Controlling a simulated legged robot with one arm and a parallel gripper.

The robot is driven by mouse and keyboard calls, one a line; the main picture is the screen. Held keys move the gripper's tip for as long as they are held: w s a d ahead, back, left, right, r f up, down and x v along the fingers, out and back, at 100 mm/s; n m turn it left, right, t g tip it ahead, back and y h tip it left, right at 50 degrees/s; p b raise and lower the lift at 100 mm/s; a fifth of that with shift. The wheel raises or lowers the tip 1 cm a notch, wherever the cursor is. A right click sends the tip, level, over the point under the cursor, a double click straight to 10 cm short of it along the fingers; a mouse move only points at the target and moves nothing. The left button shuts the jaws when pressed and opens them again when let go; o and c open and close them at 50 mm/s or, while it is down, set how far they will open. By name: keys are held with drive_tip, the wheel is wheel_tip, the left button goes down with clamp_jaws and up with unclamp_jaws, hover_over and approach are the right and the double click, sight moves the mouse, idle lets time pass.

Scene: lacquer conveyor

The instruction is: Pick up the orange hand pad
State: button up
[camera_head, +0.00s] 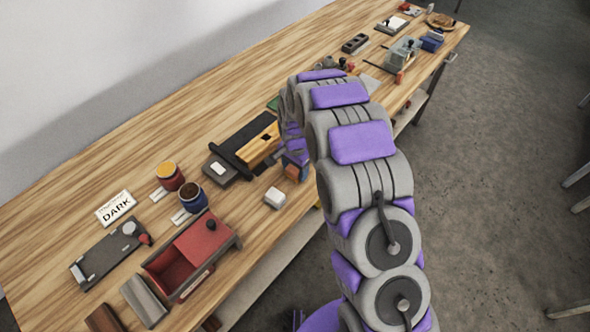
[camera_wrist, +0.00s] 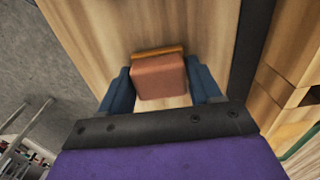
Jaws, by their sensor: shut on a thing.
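The orange hand pad (camera_wrist: 158,77) is a small block with a dull orange-brown face and a brighter orange edge behind it. In the wrist view it sits between the two blue fingers of my gripper (camera_wrist: 161,86), which is shut on it. In the head view my gripper (camera_head: 296,160) is at the front edge of the wooden bench, and the pad (camera_head: 292,171) shows as a small orange patch below it. Whether the pad touches the bench top is hard to tell.
A light wooden block on a dark track (camera_head: 258,147) lies just left of my gripper. Two paint pots (camera_head: 170,176), a red-lined box (camera_head: 190,255) and a DARK sign (camera_head: 116,208) stand farther left.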

drive_tip(key=shift+d, duration=0.35)
drive_tip(key=shift+r, duration=0.35)
wheel_tip(320, 180, up, 3)
drive_tip(key=shift+r+p, duration=0.1)
drive_tip(key=shift+p, duration=0.6)
drive_tip(key=s+d+p, duration=0.2)
drive_tip(key=s+d, duration=0.7)
drive_tip(key=s, duration=0.3)
drive_tip(key=shift+s+d+r, duration=0.3)
drive_tip(key=shift+s+r, duration=0.05)
drive_tip(key=shift+r, duration=0.1)
drive_tip(key=o, duration=0.6)
drive_tip(key=c, duration=0.4)
